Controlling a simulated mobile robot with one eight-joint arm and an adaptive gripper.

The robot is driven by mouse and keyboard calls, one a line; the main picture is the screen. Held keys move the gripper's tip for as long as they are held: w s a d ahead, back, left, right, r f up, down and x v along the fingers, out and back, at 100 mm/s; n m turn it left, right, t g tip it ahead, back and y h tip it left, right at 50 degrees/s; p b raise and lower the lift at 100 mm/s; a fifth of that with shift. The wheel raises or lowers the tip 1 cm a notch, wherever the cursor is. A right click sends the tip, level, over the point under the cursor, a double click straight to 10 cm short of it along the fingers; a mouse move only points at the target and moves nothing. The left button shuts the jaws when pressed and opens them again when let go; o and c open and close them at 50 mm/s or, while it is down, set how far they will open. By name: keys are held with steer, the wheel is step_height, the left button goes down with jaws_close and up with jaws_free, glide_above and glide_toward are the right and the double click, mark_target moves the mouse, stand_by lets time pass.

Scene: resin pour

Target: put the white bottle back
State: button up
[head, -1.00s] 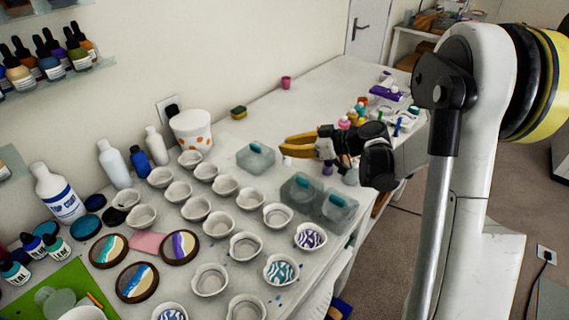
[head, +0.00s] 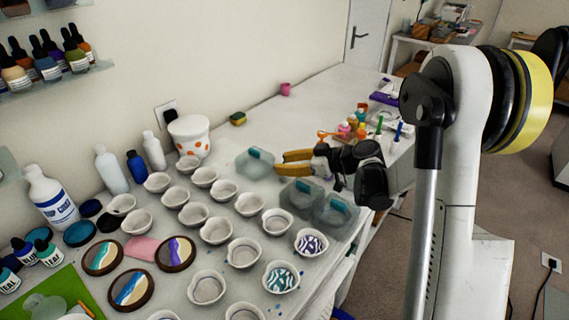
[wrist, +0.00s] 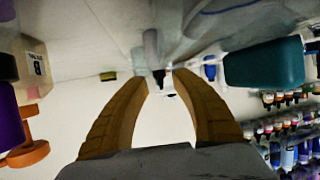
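Three white bottles stand at the left of the table in the head view: one with a blue label (head: 50,195), a plain taller one (head: 112,169) and a smaller one (head: 153,151) beside the white tub. I cannot tell which one the task means. My gripper (head: 281,163) is over the table, well to the right of these bottles, with its yellow fingers pointing left. In the wrist view the fingers (wrist: 160,76) are apart and nothing is visibly held. A pale object with a dark end (wrist: 151,45) shows beyond the fingertips; I cannot tell what it is.
A blue bottle (head: 137,166) stands between two white ones. A spotted white tub (head: 190,138), many small bowls (head: 223,190) and teal-handled boxes (head: 300,194) crowd the table near the gripper. Small coloured items (head: 360,124) lie behind it. The table near the wall past the sponge (head: 238,118) is clearer.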

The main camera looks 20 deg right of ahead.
steer(key=shift+s+d+r, duration=0.1)
steer(key=shift+d+r, duration=0.05)
steer(key=shift+r, duration=0.15)
steer(key=p+v, duration=0.4)
steer(key=v, duration=0.7)
steer(key=s+a, duration=0.1)
steer(key=s+a+r+m+g+h, duration=0.1)
steer(key=a, duration=0.1)
steer(key=s+a+r+m, duration=0.1)
steer(key=shift+s+a+r+g+h, duration=0.1)
steer(key=shift+a+r+g+h, duration=0.1)
steer(key=shift+g+h, duration=0.15)
steer(key=s+a+r+m+h, duration=0.1)
steer(key=s+m+h, duration=0.2)
steer(key=s, duration=0.6)
steer(key=s+a+r+m+h, duration=0.2)
steer(key=s+m+h, duration=0.2)
steer(key=s, duration=0.6)
steer(key=shift+s+a+r+m+h, duration=0.2)
steer(key=shift+a+m+h, duration=0.1)
steer(key=shift+h, duration=0.25)
